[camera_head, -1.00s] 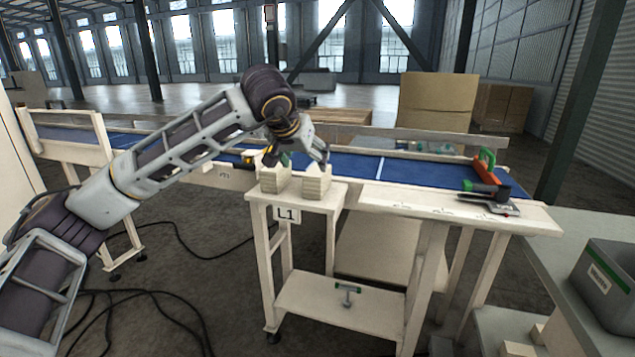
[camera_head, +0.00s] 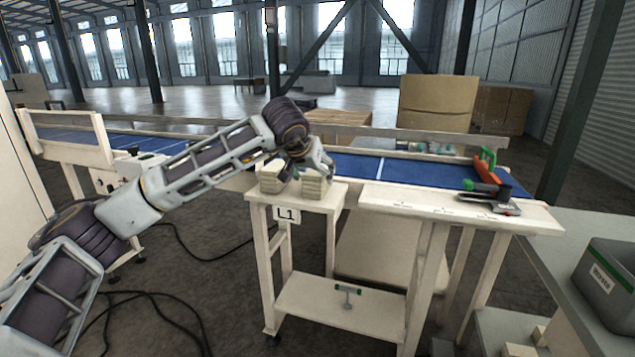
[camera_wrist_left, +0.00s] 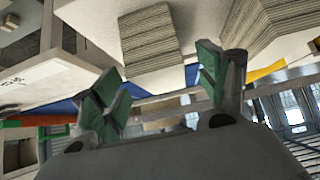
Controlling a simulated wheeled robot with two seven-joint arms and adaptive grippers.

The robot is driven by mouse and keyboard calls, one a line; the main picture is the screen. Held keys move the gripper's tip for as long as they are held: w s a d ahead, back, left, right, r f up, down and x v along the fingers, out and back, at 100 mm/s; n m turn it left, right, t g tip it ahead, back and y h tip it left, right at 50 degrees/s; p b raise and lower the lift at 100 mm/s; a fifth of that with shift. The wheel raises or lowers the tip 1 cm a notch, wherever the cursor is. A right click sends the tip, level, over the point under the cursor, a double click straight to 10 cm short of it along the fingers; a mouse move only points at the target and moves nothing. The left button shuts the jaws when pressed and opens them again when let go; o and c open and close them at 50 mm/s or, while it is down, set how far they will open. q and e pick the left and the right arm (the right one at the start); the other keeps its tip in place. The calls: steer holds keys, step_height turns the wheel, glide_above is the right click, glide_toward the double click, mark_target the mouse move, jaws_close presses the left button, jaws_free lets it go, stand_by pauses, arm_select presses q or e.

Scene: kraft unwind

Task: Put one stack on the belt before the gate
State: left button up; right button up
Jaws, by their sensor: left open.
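Two pale layered stacks stand side by side on the small white L1 stand: the left stack (camera_head: 271,179) and the right stack (camera_head: 314,187). My left gripper (camera_head: 306,170) is open and low over the stand, close to the right stack and partly covering the stacks. In the left wrist view, its green-padded fingers (camera_wrist_left: 160,85) are spread with nothing held; one stack (camera_wrist_left: 150,42) shows past the fingertips and the other (camera_wrist_left: 272,28) is at right. Whether a finger touches a stack is unclear. The blue belt (camera_head: 350,165) runs behind the stand. My right gripper is not seen.
An orange and green device (camera_head: 486,168) is at the belt's right end. A white ledge (camera_head: 425,203) with a dark tool (camera_head: 488,195) lies in front of the belt. A grey bin (camera_head: 612,285) is at far right. The belt around its white line is clear.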

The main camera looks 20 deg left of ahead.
arm_select(q)
steer(key=shift+w, duration=0.1)
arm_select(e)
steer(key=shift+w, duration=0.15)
arm_select(q)
steer(key=shift+w+f, duration=0.35)
steer(key=shift+f, duration=0.1)
steer(key=x, duration=0.3)
steer(key=shift+w+f+b, duration=0.2)
steer(key=shift+w+b, duration=0.05)
steer(key=shift+b, duration=0.15)
steer(key=shift+w+f, duration=0.1)
steer(key=shift+w, duration=0.05)
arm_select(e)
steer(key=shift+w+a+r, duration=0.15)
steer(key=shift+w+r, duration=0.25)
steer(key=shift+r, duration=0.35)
arm_select(q)
steer(key=shift+c, duration=0.3)
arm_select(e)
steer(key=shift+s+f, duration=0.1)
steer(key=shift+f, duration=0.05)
arm_select(q)
steer(key=c, duration=1.1)
